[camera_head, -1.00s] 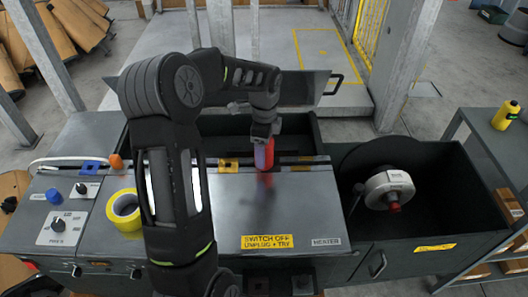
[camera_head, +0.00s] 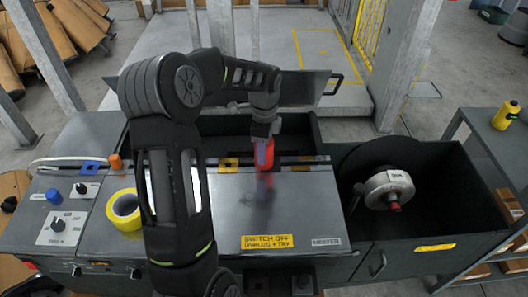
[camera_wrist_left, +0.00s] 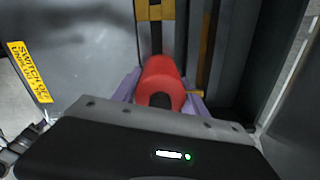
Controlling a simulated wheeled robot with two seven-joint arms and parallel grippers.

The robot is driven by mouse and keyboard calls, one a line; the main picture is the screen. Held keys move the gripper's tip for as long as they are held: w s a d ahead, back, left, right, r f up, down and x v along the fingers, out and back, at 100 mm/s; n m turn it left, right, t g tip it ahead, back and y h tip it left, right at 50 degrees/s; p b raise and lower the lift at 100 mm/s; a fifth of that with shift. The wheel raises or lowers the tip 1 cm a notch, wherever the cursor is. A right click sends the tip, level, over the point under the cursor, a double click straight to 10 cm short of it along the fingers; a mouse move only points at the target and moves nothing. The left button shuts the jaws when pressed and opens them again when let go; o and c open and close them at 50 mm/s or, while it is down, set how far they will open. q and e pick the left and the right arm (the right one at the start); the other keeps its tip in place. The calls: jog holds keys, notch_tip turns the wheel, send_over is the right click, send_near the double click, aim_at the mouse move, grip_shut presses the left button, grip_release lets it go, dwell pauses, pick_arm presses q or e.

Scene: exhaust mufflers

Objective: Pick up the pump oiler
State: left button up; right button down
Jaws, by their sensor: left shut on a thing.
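The pump oiler appears as a red cylinder (camera_head: 264,153) just above the grey metal panel near the middle of the head view. Its red reflection shows on the panel below it. My left gripper (camera_head: 264,142) comes down over it from above and is shut on it. In the left wrist view the red oiler (camera_wrist_left: 162,72) lies between the two purplish fingers of the left gripper (camera_wrist_left: 160,96), with a dark part at its near end. The rest of the oiler is hidden by the gripper. My right gripper is not in view.
A yellow tape roll (camera_head: 123,208) and control knobs sit left of my arm. An open dark bin with a white-and-grey round device (camera_head: 389,189) is at the right. A yellow bottle (camera_head: 505,114) stands on the far-right shelf. A raised lid (camera_head: 300,88) stands behind the gripper.

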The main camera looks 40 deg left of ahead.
pick_arm(q)
grip_shut()
notch_tip(320, 180, up, 10)
jog(key=shift+r, duration=0.1)
dwell(0.4)
dwell(0.4)
